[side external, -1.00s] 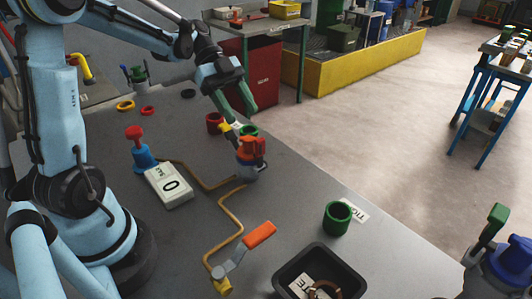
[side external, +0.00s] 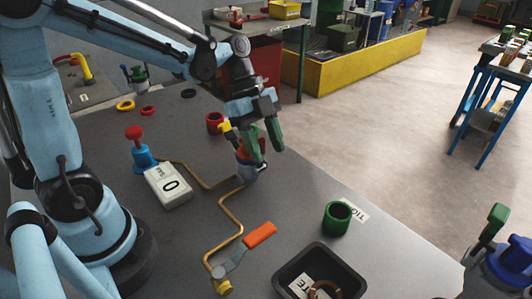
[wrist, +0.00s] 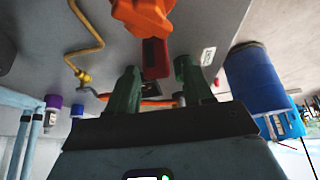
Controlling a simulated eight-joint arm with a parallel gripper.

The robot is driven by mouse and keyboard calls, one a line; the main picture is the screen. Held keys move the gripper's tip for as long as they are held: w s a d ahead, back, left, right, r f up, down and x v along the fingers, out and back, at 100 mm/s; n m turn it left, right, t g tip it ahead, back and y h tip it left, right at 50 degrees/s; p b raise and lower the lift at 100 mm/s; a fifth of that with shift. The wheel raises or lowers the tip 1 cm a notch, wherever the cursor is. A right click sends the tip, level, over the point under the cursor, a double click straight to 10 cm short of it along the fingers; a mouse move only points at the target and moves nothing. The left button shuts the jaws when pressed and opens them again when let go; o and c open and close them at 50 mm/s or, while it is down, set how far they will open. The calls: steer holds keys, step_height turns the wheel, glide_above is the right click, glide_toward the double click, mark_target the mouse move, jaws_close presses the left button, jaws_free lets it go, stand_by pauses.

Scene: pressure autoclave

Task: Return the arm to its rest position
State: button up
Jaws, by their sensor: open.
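My gripper (side external: 269,155) is in the upper middle of the side external view, with its green fingers pointing down. The fingers are apart and hold nothing.
A grey bench carries a gauge box (side external: 168,187), a blue device with a red knob (side external: 142,156), brown piping (side external: 232,213), an orange-handled valve (side external: 260,234), a green cup (side external: 336,219) and a black tray (side external: 345,259). A red cup (side external: 214,123) stands behind.

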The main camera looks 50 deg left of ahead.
steer(key=d+f+y, duration=0.2)
steer(key=d+y, duration=0.2)
steer(key=y, duration=0.2)
step_height(320, 180, up, 12)
steer(key=shift+a, duration=0.2)
stand_by(0.5)
stand_by(0.8)
